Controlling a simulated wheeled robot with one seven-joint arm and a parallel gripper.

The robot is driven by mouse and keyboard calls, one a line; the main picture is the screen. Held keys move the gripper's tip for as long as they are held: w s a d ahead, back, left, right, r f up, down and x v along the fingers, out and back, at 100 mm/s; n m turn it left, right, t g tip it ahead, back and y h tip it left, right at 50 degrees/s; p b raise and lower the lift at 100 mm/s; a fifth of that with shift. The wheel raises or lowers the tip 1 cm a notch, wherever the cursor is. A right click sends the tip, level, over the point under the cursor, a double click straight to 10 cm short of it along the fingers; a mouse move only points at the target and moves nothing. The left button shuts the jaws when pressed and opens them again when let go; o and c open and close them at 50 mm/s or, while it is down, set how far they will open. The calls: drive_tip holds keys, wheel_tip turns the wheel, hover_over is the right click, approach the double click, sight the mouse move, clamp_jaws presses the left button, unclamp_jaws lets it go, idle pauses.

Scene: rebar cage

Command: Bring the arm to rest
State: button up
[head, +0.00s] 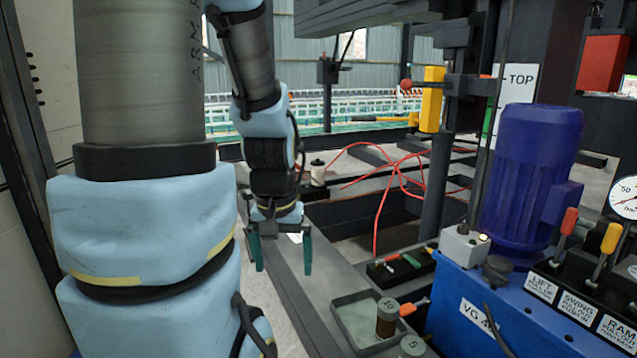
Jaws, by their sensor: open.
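My gripper (281,256) hangs at the end of my arm, left of the picture's middle in the head view. Its two green fingers point down and stand apart, with nothing seen between them. It appears above a long grey beam or ledge. My arm's large light-blue and grey links fill the left side of the view and hide what lies behind them.
A grey tray (343,326) with weights (387,318) stands at the lower middle. A blue motor (530,165) and a blue power unit with levers are at the right. Red cables (385,183) loop beside a dark post (437,185). A yellow block (432,99) is on the frame.

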wheel_tip(320, 180, up, 24)
drive_tip(key=p, duration=2.1)
drive_tip(key=shift+f, duration=0.15)
